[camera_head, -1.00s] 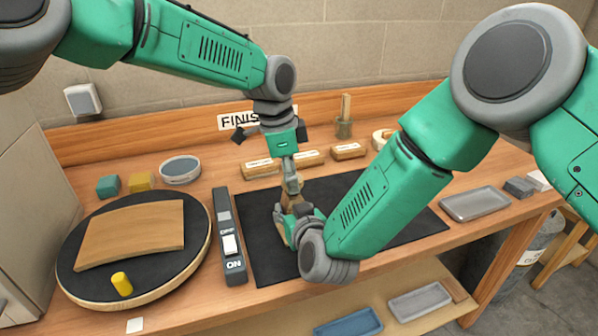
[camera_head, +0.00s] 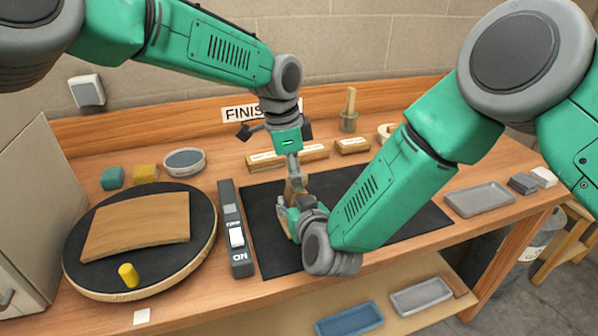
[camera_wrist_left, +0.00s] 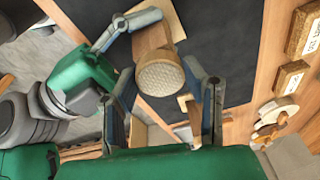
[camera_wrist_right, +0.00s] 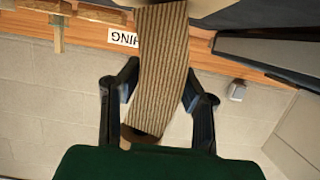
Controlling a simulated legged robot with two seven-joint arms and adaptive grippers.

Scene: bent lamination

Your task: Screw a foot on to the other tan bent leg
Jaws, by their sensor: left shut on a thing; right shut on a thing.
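The tan bent leg (camera_wrist_right: 160,65) shows its striped laminated edge in the right wrist view, between the fingers of my right gripper (camera_wrist_right: 158,95). My right gripper (camera_head: 287,220) is shut on it above the black mat (camera_head: 262,245). In the left wrist view a round foot with a textured pale face (camera_wrist_left: 161,77) lies between the fingers of my left gripper (camera_wrist_left: 165,85), at the end of the leg. My left gripper (camera_head: 294,178) is shut on the foot, directly above the right gripper. The joint between foot and leg is hidden.
A switch bar (camera_head: 242,262) lies beside the mat. Labelled wooden blocks (camera_head: 352,146) stand behind; a grey tray (camera_head: 478,201) is at right.

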